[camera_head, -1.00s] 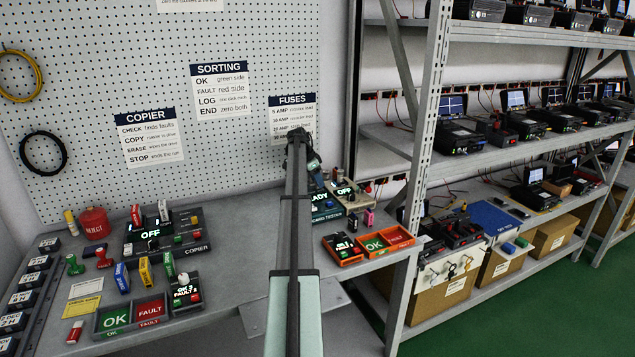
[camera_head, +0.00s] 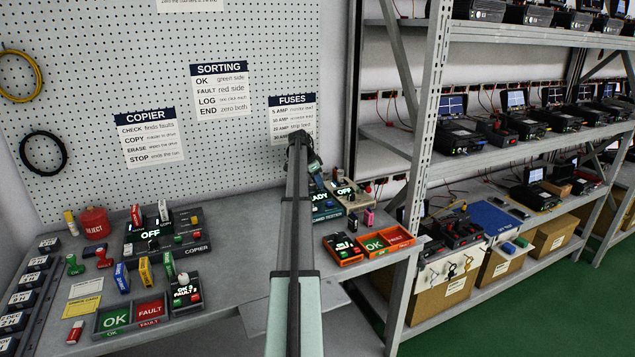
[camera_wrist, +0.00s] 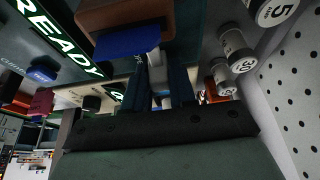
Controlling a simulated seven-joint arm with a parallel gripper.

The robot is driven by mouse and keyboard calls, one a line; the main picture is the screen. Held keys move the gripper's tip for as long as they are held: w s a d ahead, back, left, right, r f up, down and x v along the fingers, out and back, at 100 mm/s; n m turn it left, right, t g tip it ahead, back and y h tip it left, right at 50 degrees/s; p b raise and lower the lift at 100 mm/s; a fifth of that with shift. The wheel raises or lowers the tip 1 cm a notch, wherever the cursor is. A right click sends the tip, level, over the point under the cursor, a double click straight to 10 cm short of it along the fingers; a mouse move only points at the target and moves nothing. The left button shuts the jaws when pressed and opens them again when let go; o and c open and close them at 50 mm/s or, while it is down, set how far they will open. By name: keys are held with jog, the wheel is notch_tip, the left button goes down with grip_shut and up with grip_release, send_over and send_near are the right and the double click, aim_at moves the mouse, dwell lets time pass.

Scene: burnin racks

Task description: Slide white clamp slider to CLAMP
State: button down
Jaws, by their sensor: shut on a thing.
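The tester with the lit READY display (camera_head: 320,199) stands on the bench, partly hidden behind my arm in the head view. Its display (camera_wrist: 62,38) fills the upper left of the wrist view. My gripper (camera_wrist: 160,80) is shut on a small white piece (camera_wrist: 154,62), which looks like the clamp slider. The piece sits between the dark fingers, beside a blue part (camera_wrist: 127,41) under a brown block (camera_wrist: 125,14). Any CLAMP label is not readable. In the head view my gripper (camera_head: 314,164) is at the tester's back; its fingertips are too small to make out.
White numbered cylinders (camera_wrist: 235,45) stand close to the right of my gripper, near the pegboard (camera_wrist: 292,80). An orange OK/FAULT tray (camera_head: 398,254) lies right of my arm. The copier (camera_head: 165,233) and a grey sorting tray (camera_head: 132,326) are on the left.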

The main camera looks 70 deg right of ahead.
dwell(0.3)
jog(key=shift+w+a, duration=1.4)
jog(key=c, duration=1)
grip_release()
jog(key=shift+r, duration=0.1)
jog(key=v, duration=1.3)
jog(key=shift+r, duration=0.3)
jog(key=shift+w+a, duration=0.1)
jog(key=shift+a, duration=0.05)
